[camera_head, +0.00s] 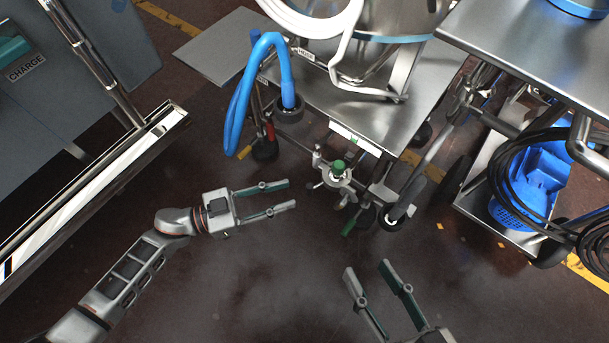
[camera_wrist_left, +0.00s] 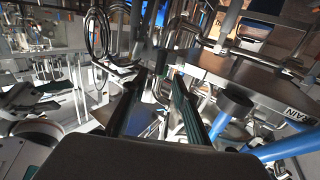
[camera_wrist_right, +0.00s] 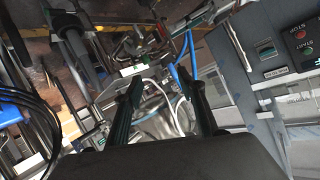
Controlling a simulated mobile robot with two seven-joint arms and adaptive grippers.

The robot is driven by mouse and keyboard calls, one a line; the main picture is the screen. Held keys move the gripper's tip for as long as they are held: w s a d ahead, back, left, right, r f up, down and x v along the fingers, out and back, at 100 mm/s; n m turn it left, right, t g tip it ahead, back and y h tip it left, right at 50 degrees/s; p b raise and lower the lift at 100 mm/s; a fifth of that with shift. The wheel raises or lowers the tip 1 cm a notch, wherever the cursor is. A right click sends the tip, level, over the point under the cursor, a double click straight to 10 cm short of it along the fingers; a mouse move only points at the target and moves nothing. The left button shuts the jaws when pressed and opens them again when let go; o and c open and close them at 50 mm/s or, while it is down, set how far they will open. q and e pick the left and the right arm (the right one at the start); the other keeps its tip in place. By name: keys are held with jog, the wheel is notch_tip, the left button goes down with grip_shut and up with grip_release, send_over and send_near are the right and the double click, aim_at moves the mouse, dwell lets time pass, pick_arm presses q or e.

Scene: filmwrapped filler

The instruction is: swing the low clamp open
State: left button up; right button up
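Metal clamp and valve fittings (camera_head: 337,176) stick out from the front edge of the steel cart, with a round green knob (camera_head: 339,166) on top. A green-tipped handle (camera_head: 348,228) hangs lower, just in front of them. I cannot tell for certain which part is the low clamp, or whether it is open. My left gripper (camera_head: 291,194) is open and empty, to the left of the fittings and apart from them. My right gripper (camera_head: 367,267) is open and empty, in front of and below the green-tipped handle, not touching it. Its fingers also show in the right wrist view (camera_wrist_right: 161,78).
A blue hose (camera_head: 232,115) loops down at the cart's left. The steel cart (camera_head: 312,92) carries a large vessel and a white hose (camera_head: 337,60). A second cart at right holds a blue pump (camera_head: 522,195) and black hoses. The floor around both grippers is clear.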

aim_at(309, 187)
pick_arm(q)
jog(key=shift+b+x, duration=0.6)
jog(key=shift+x, duration=3)
pick_arm(e)
jog(key=shift+s+a+f+m, duration=0.15)
jog(key=shift+s+a+m, duration=0.15)
jog(key=shift+a+m, duration=0.5)
pick_arm(q)
jog(key=shift+s, duration=0.1)
grip_shut()
